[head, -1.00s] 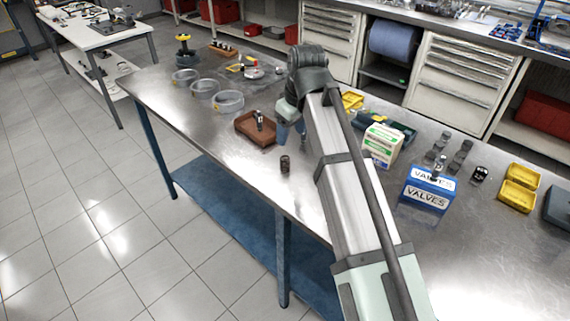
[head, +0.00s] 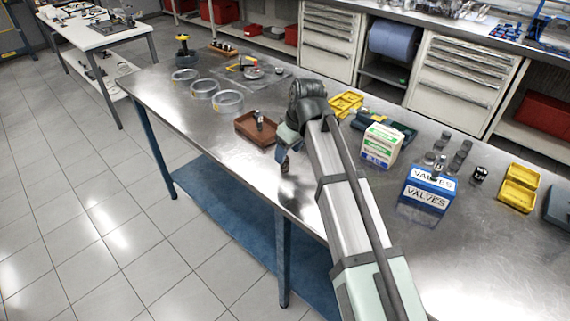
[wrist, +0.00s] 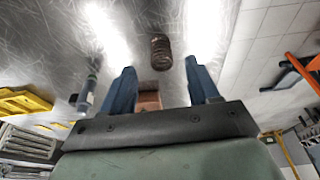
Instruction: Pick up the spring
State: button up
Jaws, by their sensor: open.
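The spring is a small dark coil standing on the steel bench. In the wrist view the spring (wrist: 161,50) shows just past the fingertips, in line with the gap between them. My gripper (wrist: 160,66) is open, with one blue finger on each side of that gap and nothing held. In the head view my gripper (head: 283,152) points down at the spring's place near the bench's front edge. There the spring (head: 285,168) is mostly hidden by the gripper, and I cannot tell the exact height between them.
A brown tray (head: 243,134) with a small metal part stands just left of my gripper. A white-and-green box (head: 380,147) and a blue VALVES box (head: 426,198) stand to the right. Clear rings (head: 228,108) sit further left. The bench's front edge is close.

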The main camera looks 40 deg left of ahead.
aim_at(285, 164)
jog(key=shift+x, duration=2.65)
jog(key=shift+s+d, duration=0.1)
jog(key=shift+c, duration=0.2)
jog(key=c, duration=1.1)
